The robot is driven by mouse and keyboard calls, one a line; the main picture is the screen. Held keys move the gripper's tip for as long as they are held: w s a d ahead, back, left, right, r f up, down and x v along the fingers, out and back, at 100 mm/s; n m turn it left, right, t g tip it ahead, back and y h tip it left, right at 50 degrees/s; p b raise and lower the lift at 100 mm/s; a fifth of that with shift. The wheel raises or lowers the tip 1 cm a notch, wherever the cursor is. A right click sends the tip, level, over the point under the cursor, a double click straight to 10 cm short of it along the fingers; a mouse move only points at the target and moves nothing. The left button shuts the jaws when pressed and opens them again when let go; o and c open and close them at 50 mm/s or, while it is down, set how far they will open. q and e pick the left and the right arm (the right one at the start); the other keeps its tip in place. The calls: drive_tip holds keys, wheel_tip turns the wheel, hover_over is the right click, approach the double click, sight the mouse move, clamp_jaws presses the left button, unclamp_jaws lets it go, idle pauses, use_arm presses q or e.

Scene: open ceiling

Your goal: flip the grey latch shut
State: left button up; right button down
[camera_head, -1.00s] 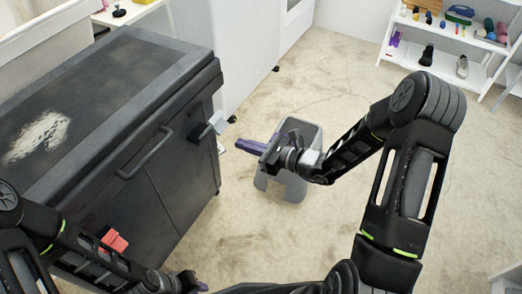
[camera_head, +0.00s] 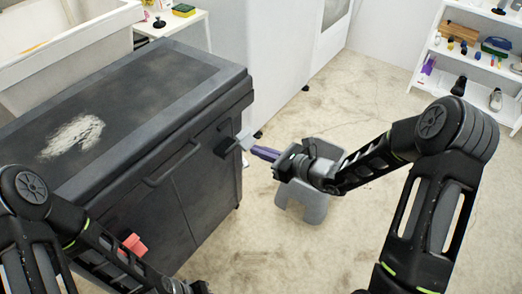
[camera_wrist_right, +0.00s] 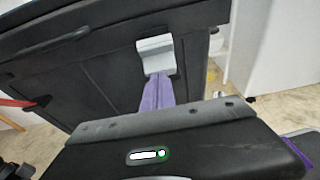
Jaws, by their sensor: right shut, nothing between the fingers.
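The grey latch (camera_head: 245,138) sticks out from the right end of the dark cabinet's front, on a dark mount. In the right wrist view it is a light grey bent flap (camera_wrist_right: 156,52) below the lid's edge. My right gripper (camera_head: 262,153) has its purple fingers shut together and empty, with the tips right at the latch. In the right wrist view the fingers (camera_wrist_right: 158,92) end at the flap's lower edge; I cannot tell whether they touch it.
The dark cabinet (camera_head: 110,190) has a bar handle (camera_head: 170,165) and a red piece (camera_head: 133,243) on its front. A grey stool (camera_head: 305,205) stands under my right forearm. White shelves (camera_head: 475,60) stand at the back right. Bare floor lies between.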

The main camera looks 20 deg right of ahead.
sight(245, 134)
drive_tip(key=w+a+r+g+h+p, duration=0.1)
drive_tip(key=p, duration=0.2)
drive_tip(key=w+r+g+h+p, duration=0.1)
drive_tip(key=r+p, duration=0.1)
drive_tip(key=p, duration=0.2)
drive_tip(key=w+a+r+g+h+p, duration=0.1)
drive_tip(key=r+g+p, duration=0.1)
drive_tip(key=p, duration=0.2)
drive_tip(key=shift+a+r, duration=0.25)
drive_tip(key=shift+a, duration=0.05)
drive_tip(key=shift+w+a+h, duration=0.2)
drive_tip(key=shift+h, duration=0.2)
drive_tip(key=shift+w+a+r+p, duration=0.1)
drive_tip(key=shift+w+a+p, duration=0.3)
drive_tip(key=shift+w, duration=0.1)
drive_tip(key=shift+s+d, duration=0.1)
drive_tip(key=shift+d, duration=0.05)
